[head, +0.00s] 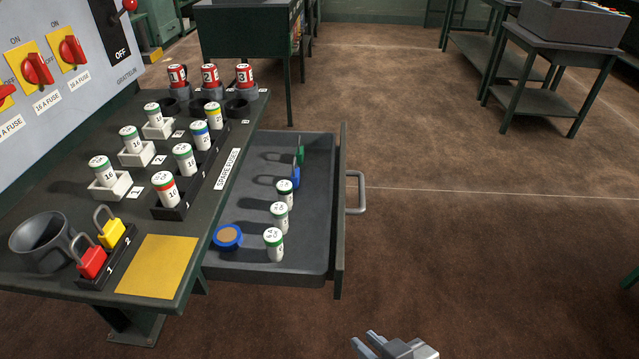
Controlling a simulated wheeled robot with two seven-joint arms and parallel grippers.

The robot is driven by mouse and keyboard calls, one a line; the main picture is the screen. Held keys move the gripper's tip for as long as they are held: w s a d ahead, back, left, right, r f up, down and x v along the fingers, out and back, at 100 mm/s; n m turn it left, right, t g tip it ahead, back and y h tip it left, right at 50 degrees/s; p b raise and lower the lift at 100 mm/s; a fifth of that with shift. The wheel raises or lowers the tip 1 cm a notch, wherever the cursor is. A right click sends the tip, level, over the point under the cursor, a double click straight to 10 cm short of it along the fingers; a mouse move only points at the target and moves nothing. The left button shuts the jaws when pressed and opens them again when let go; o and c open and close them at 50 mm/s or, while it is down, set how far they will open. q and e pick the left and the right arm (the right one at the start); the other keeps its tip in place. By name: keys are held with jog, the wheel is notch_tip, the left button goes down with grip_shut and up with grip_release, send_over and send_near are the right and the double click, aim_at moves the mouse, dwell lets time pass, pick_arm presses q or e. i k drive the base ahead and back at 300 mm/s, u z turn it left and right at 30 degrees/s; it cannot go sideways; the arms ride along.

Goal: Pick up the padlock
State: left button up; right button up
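A red padlock (92,263) and a yellow padlock (111,233) stand upright, shackles up, in a black holder (124,253) marked 1 and 2. The holder is at the near left of the table. A small blue piece (295,178) and a green piece (299,156) stand in the open drawer; their shadows look looped, but I cannot tell what they are. My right gripper (368,343) shows only in part at the bottom edge, away from the padlocks and the drawer. Its finger gap is unclear. My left gripper is not in view.
A grey cup (45,243) stands left of the padlocks, and a yellow pad (158,266) lies right of them. Several fuses stand on the table and in the drawer (306,262). The drawer juts out with a handle (356,192).

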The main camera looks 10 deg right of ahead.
aim_at(300, 153)
jog(key=u, duration=1.3)
jog(key=k, duration=0.8)
jog(key=z, duration=1.35)
jog(key=i, duration=0.5)
jog(key=u, duration=0.05)
